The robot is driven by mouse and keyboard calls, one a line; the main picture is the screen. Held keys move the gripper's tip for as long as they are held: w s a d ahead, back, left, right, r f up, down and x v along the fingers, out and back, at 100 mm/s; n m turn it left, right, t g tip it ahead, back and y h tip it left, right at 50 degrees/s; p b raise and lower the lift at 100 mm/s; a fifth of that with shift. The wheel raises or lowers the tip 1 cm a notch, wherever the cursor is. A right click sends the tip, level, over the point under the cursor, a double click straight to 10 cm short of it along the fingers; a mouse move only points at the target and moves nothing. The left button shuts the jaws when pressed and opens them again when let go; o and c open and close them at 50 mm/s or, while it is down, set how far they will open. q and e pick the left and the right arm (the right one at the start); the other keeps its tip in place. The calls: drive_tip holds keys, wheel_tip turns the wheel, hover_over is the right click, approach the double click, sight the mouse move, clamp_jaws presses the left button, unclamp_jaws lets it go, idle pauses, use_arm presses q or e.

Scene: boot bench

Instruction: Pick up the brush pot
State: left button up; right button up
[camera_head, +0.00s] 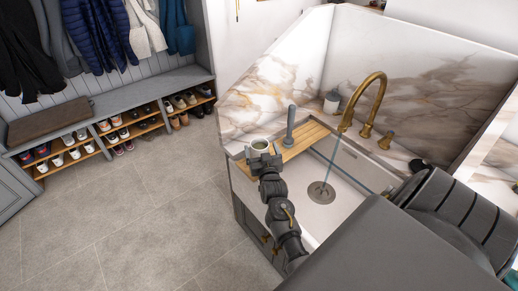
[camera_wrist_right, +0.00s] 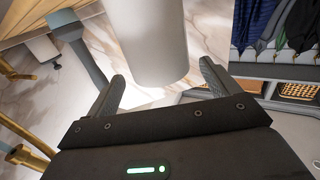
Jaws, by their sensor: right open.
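The brush pot is a pale, round, open-topped pot (camera_head: 260,145) at the left end of the sink counter in the head view. In the right wrist view it is a plain white cylinder (camera_wrist_right: 145,40) just beyond the fingertips. My right gripper (camera_head: 262,157) is at the near side of the pot and hides its lower part. In the wrist view the right gripper (camera_wrist_right: 162,72) is open, with one finger toward each side of the pot. I cannot tell whether either finger touches it. My left gripper is not in view.
A grey upright handle-like object (camera_head: 290,125) stands close right of the pot, by a wooden board (camera_head: 303,137). The sink (camera_head: 335,205) has a brass tap (camera_head: 365,95) with water running. A shoe bench (camera_head: 150,85) stands left; the floor (camera_head: 130,210) between is clear.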

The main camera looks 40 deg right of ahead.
sight(259, 140)
drive_tip(key=shift+w+d+r, duration=0.15)
drive_tip(key=shift+w, duration=0.05)
drive_tip(key=x, duration=0.1)
drive_tip(key=p+x, duration=0.1)
drive_tip(key=x, duration=0.2)
drive_tip(key=shift+w+d+f+p, duration=0.15)
drive_tip(key=shift+w+f+p, duration=0.1)
drive_tip(key=shift+w+p, duration=0.1)
drive_tip(key=c, duration=1.8)
drive_tip(key=shift+r, duration=0.1)
drive_tip(key=shift+c, duration=0.4)
